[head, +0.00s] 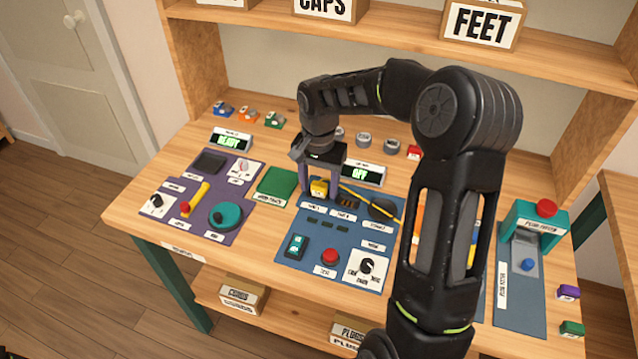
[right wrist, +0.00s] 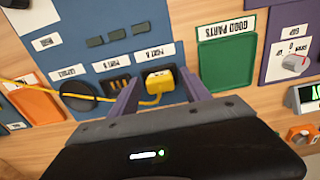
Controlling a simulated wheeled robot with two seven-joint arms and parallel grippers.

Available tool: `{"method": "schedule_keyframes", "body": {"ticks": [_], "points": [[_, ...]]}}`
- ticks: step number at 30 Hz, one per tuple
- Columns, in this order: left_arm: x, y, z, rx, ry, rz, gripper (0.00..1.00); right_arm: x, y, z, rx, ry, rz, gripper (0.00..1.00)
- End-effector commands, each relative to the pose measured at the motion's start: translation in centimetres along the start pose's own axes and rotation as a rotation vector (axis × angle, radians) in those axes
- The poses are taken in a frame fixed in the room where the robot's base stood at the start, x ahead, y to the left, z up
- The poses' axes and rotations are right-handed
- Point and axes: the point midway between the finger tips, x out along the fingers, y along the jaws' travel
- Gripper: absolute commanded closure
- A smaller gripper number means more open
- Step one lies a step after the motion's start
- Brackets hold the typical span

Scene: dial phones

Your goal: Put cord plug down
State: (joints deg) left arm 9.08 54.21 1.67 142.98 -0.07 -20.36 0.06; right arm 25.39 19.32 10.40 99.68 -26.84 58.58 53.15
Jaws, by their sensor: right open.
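The yellow cord plug (head: 319,187) is at the spot labelled Port A on the blue panel (head: 285,250). It also shows in the right wrist view (right wrist: 160,80), and its yellow cord (right wrist: 40,84) runs across the panel past a dark round part. I cannot tell whether the plug is seated in the port. My right gripper (head: 319,192) points down over the plug, open, with one finger on each side. In the right wrist view (right wrist: 158,76) gaps show between the fingers and the plug. My left gripper is out of view.
Beside the plug is the dark slotted Port B (right wrist: 117,84). A green tray (head: 277,184) lies left of the gripper, and a purple panel (head: 205,205) beyond it. A display (head: 362,174) stands just behind. A teal press (head: 535,225) is at the right. A shelf (head: 400,35) overhangs the back.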

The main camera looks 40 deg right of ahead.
Motion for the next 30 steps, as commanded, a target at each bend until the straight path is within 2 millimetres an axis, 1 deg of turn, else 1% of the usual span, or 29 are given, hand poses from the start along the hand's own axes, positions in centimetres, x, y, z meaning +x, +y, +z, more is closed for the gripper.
{"method": "schedule_keyframes", "body": {"ticks": [5,8,11,21,25,30], "points": [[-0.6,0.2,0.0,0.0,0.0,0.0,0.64,-0.7,0.0,0.0,0.0,0.001,0.0,0.45],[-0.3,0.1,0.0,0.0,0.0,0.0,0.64,-1.5,-0.1,-0.1,0.001,0.003,-0.002,0.45],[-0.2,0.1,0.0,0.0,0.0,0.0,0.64,-3.0,-0.1,-0.1,0.001,0.004,-0.002,0.45],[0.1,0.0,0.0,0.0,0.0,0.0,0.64,-10.1,-0.1,-0.1,0.0,0.003,-0.003,0.45],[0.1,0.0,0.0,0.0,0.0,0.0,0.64,-11.7,-0.1,0.0,0.0,0.001,-0.002,0.45],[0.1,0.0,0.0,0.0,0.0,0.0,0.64,-12.6,0.0,0.0,0.0,0.0,-0.001,0.45]]}}
